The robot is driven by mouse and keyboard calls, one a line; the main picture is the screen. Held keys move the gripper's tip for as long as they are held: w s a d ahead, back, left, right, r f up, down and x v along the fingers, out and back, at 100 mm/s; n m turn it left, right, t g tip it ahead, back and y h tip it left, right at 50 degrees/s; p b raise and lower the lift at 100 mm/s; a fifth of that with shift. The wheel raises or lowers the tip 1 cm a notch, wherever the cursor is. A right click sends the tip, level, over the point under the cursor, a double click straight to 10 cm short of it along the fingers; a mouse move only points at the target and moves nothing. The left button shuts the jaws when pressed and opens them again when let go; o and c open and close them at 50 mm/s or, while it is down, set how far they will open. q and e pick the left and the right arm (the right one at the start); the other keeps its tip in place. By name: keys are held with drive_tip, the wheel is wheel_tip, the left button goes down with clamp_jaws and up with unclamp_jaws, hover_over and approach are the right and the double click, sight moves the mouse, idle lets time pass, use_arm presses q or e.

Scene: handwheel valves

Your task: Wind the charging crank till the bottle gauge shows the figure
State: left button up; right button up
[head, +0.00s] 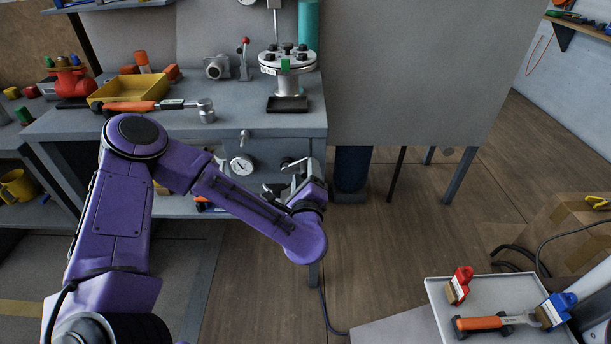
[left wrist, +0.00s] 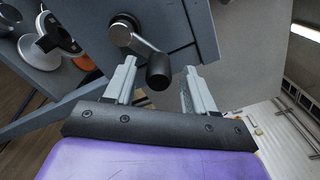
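The charging crank shows in the left wrist view, with a round metal hub and arm (left wrist: 122,33) on a grey panel and a dark knob (left wrist: 159,72) at its end. My left gripper (left wrist: 160,80) is open, its two pale fingers on either side of the knob near their tips; I see no clear contact. In the head view my left gripper (head: 287,178) is at the front of the bench, and the crank is hard to make out there. A round white gauge (head: 241,165) sits on the bench front, left of the gripper; its figures are too small to read. My right gripper is out of view.
The bench top (head: 235,122) carries a yellow tray (head: 130,88), an orange-handled wrench (head: 140,106) and a flanged fitting (head: 288,62). A dark blue cylinder (head: 352,168) stands right of the bench. A tool tray (head: 436,292) is at lower right. Open floor lies between.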

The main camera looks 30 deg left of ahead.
use_arm(q)
drive_tip(key=shift+s+d+f+b, duration=0.1)
drive_tip(key=shift+s+d+b, duration=0.15)
drive_tip(key=shift+s+b, duration=0.05)
drive_tip(key=b+v, duration=0.1)
drive_tip(key=v, duration=0.1)
drive_tip(key=b+v, duration=0.1)
drive_tip(key=v, duration=0.1)
drive_tip(key=shift+s+a, duration=0.1)
drive_tip(key=shift+s, duration=0.65)
drive_tip(key=shift+a, duration=0.1)
